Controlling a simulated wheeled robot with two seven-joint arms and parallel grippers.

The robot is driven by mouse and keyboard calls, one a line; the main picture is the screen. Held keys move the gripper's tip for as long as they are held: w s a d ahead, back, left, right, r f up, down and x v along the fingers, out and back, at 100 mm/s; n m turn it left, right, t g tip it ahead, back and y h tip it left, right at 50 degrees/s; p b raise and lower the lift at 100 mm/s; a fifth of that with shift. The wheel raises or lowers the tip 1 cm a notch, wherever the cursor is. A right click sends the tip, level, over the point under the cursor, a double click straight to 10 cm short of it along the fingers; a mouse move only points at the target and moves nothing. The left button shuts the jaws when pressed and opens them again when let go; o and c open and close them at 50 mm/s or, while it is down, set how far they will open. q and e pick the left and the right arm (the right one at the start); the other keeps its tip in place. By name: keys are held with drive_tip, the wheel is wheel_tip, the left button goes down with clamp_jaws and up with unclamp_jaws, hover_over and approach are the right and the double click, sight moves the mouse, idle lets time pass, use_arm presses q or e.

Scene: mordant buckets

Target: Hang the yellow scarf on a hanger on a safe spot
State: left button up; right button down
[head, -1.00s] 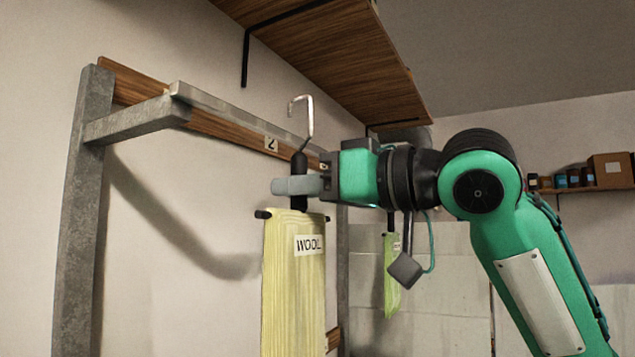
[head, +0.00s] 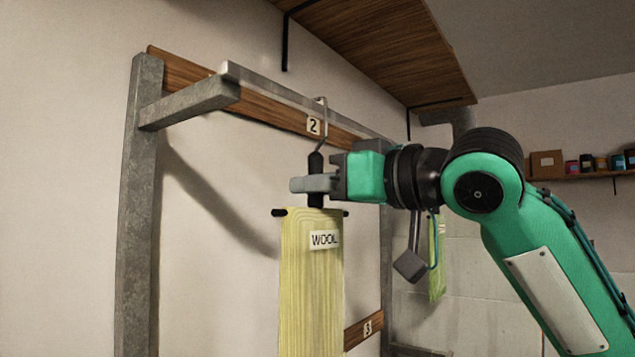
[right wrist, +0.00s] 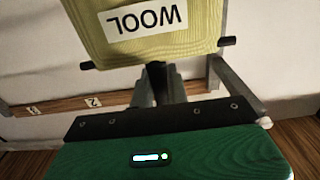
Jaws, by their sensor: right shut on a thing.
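The yellow scarf (head: 310,285), with a label reading WOOL, hangs from a hanger with a dark crossbar, a black grip (head: 315,165) and a thin metal hook (head: 322,115). My right gripper (head: 312,184) is shut on the black grip and holds the hanger upright. The hook's top is at the metal rail (head: 265,88), beside the plate marked 2 (head: 313,126); I cannot tell whether it rests on the rail. In the right wrist view the scarf (right wrist: 150,30) appears upside down beyond the fingers. My left gripper is not in view.
A grey post (head: 140,200) and bracket arm (head: 190,103) carry the rail's left end. A wooden shelf (head: 390,45) overhangs above. Another yellow-green cloth (head: 437,265) hangs behind my right arm. A lower board has a plate marked 3 (head: 367,328).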

drive_tip(key=c, duration=1.3)
unclamp_jaws()
drive_tip(key=shift+s+d+f+b, duration=0.1)
drive_tip(key=shift+s+d+b, duration=0.2)
drive_tip(key=shift+b, duration=0.1)
use_arm(q)
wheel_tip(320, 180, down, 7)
drive_tip(key=b, duration=0.6)
use_arm(e)
drive_tip(key=v, duration=1.3)
